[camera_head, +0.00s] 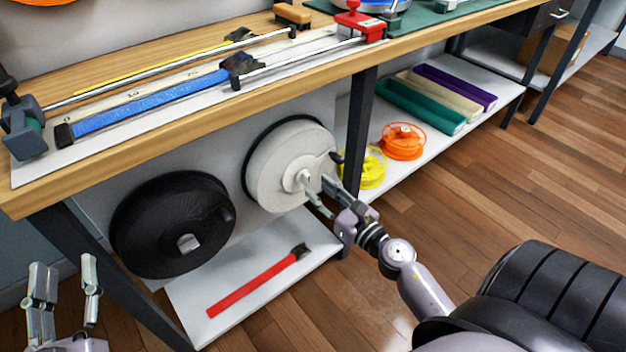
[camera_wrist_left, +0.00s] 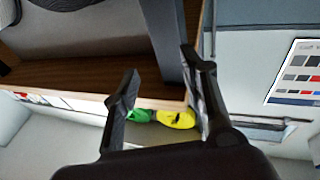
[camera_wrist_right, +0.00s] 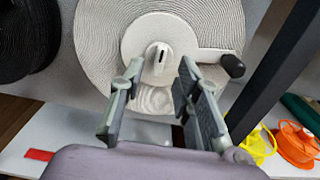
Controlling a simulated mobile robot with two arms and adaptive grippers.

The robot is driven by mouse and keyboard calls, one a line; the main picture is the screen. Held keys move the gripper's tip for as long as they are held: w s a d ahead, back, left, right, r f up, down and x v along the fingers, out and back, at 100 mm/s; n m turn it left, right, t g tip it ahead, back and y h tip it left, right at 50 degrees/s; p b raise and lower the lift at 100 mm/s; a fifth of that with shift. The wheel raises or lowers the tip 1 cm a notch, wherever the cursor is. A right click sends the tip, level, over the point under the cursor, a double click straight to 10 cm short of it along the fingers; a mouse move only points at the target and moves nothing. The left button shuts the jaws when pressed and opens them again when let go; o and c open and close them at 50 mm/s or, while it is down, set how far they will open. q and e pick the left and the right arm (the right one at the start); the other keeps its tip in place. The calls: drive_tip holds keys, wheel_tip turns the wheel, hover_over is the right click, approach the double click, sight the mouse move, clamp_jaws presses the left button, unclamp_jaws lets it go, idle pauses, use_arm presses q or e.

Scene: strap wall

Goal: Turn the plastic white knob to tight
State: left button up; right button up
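The white plastic knob (camera_wrist_right: 158,60) sits at the centre of a large white reel (camera_wrist_right: 95,40) on the panel under the bench. A dark slot or mark shows upright on its face. The knob also shows in the head view (camera_head: 303,178), partly covered by my right gripper (camera_head: 318,198). In the right wrist view my right gripper (camera_wrist_right: 160,82) is open, its fingers to either side just below the knob, and nothing is gripped. Whether a finger touches the knob I cannot tell. My left gripper (camera_head: 64,270) is open and empty at the lower left, away from the reels.
A white crank arm with a black handle (camera_wrist_right: 232,66) sticks out right of the knob. A black reel (camera_head: 150,225) is left of the white one. A dark table leg (camera_head: 357,130) stands close right. A red-handled tool (camera_head: 255,283) lies on the lower shelf.

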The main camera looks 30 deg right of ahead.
sight(309, 181)
use_arm(q)
drive_tip(key=shift+w+a+f+g+y, duration=0.15)
drive_tip(key=shift+f+g, duration=0.4)
drive_tip(key=shift+f, duration=0.3)
drive_tip(key=shift+a+f+g+y, duration=0.1)
drive_tip(key=shift+f+g+y, duration=0.05)
drive_tip(key=shift+f+g, duration=0.55)
use_arm(e)
drive_tip(key=shift+w+a, duration=0.15)
drive_tip(key=shift+w, duration=1.55)
use_arm(q)
drive_tip(key=shift+f, duration=0.1)
use_arm(e)
drive_tip(key=shift+c, duration=0.4)
clamp_jaws()
